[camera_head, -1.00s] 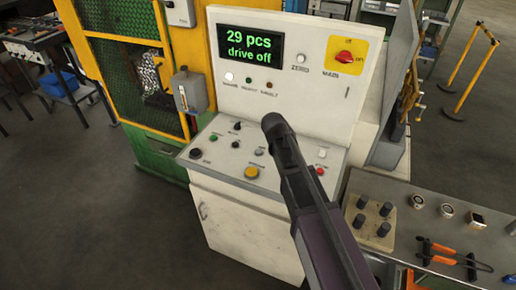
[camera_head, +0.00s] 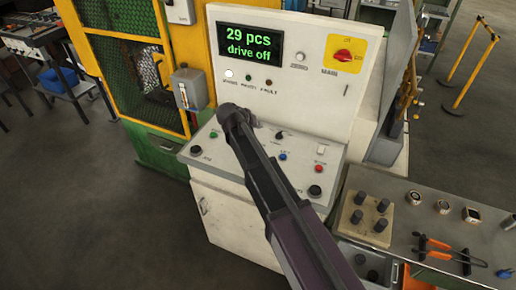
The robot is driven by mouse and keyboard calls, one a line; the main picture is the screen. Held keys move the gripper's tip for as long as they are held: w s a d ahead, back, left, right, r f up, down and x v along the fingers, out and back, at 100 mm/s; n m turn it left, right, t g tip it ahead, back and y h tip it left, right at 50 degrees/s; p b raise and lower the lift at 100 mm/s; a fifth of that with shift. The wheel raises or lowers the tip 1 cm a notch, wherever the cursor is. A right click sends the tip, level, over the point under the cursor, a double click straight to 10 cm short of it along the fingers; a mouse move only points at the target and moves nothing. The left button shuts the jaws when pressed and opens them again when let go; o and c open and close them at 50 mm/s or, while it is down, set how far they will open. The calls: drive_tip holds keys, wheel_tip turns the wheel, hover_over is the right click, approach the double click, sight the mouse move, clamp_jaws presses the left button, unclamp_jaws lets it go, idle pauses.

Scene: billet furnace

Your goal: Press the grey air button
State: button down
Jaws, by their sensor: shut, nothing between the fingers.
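The sloped control panel (camera_head: 220,160) of the white console carries several buttons and knobs. The grey air button is not visible now; my arm crosses the panel between the green button (camera_head: 213,135) and the blue button (camera_head: 283,156), over the area where a grey button showed earlier. The yellow button is hidden too. My gripper (camera_head: 232,113) is dark and shut with nothing in it. It appears over the rear left part of the panel, left of the black knob (camera_head: 279,134). I cannot tell its height above the panel or whether it touches anything.
A display (camera_head: 249,46) reads "29 pcs" and "drive off". The red main switch (camera_head: 344,56) is on the upright panel. A red button (camera_head: 319,168) and black button (camera_head: 315,190) are on the right. A tool table (camera_head: 410,225) stands close at the lower right.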

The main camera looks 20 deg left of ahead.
drive_tip(key=shift+f, duration=0.1)
wheel_tip(320, 180, down, 8)
drive_tip(key=b, duration=0.8)
drive_tip(key=shift+f+b, duration=0.25)
drive_tip(key=shift+b, duration=0.05)
drive_tip(key=shift+f+b, duration=0.85)
idle(2.2)
drive_tip(key=shift+r, duration=0.15)
idle(0.3)
drive_tip(key=shift+r+p, duration=0.7)
drive_tip(key=shift+p, duration=0.15)
drive_tip(key=shift+r+p, duration=2.5)
drive_tip(key=shift+r, duration=0.05)
